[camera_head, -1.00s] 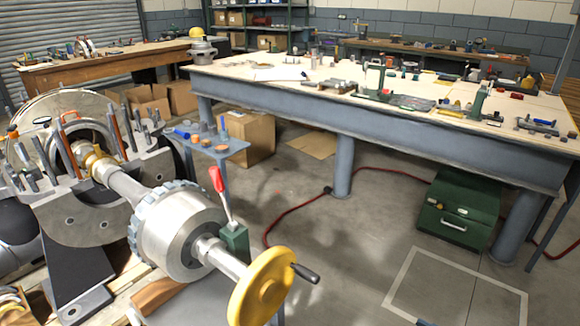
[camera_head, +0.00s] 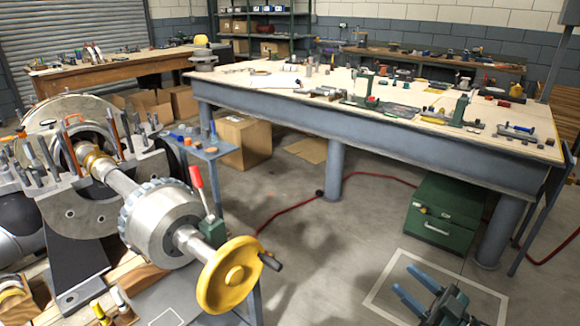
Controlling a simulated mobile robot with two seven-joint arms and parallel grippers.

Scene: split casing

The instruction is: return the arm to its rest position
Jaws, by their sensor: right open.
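My right gripper (camera_head: 418,287) shows at the lower right of the head view. Its two blue fingers are apart with nothing between them, above the floor near a white-outlined square. My left gripper is not in view. The split casing (camera_head: 95,220) stands at the left with upright studs around it and a shaft running out to the right. The shaft carries a toothed steel drum (camera_head: 165,222) and a yellow handwheel (camera_head: 229,276). My right gripper is well to the right of the handwheel and apart from it.
A red-handled lever (camera_head: 198,180) stands beside the drum. A small blue-grey stand (camera_head: 212,152) holds small parts. A long workbench (camera_head: 390,143) with tools crosses the back right. A green box (camera_head: 443,214) and a red hose (camera_head: 280,213) are on the floor. The middle floor is clear.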

